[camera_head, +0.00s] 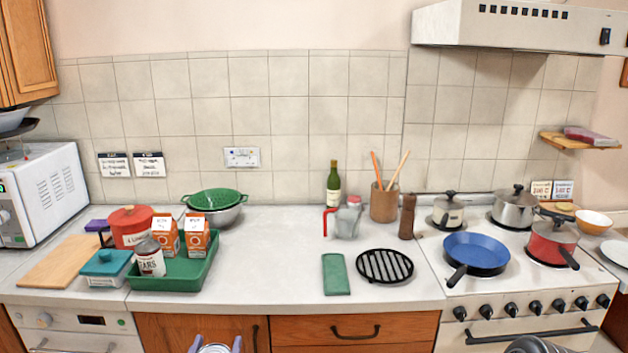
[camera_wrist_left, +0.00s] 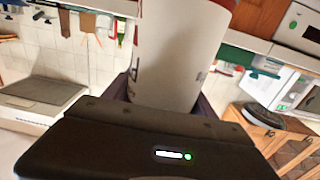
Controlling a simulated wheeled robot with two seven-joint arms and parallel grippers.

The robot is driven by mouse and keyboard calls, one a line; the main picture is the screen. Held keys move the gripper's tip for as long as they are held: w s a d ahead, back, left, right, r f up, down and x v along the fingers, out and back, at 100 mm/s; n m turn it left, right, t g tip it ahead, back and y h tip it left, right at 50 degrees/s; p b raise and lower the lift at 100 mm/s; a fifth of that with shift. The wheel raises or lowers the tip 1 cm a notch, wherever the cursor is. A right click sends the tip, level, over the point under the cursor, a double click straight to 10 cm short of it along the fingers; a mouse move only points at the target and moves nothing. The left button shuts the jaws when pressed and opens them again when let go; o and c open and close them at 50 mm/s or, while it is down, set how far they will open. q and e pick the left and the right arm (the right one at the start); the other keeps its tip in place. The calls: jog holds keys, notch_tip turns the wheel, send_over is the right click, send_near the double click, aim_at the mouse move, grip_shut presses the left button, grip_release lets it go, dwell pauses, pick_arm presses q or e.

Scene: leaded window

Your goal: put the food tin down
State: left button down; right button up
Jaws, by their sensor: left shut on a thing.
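The food tin (camera_wrist_left: 180,50) has a pale label and a red band, and it fills the upper middle of the left wrist view. My left gripper (camera_head: 214,345) is shut on it, with a purple finger on either side. In the head view only the round metal end of the held tin (camera_head: 215,349) shows, at the bottom edge in front of the wooden cupboard. The rest of the tin is cut off there. The fingers of my right gripper do not show.
A black trivet (camera_head: 385,266) lies right of the cloth. The hob with pans is further right.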

pick_arm(q)
jog(key=shift+n+y, duration=0.4)
jog(key=shift+y, duration=0.2)
jog(key=w+a+f, duration=0.2)
jog(key=a+f, duration=0.1)
jog(key=shift+w+a+f, duration=0.2)
jog(key=shift+w+a, duration=0.05)
jog(key=shift+a, duration=0.05)
jog(key=shift+m+h, duration=0.4)
jog(key=shift+h, duration=0.2)
jog(key=d, duration=0.1)
jog(key=w+d+r, duration=0.1)
jog(key=d, duration=0.1)
jog(key=shift+w+d+r, duration=0.25)
jog(key=shift+d, duration=0.15)
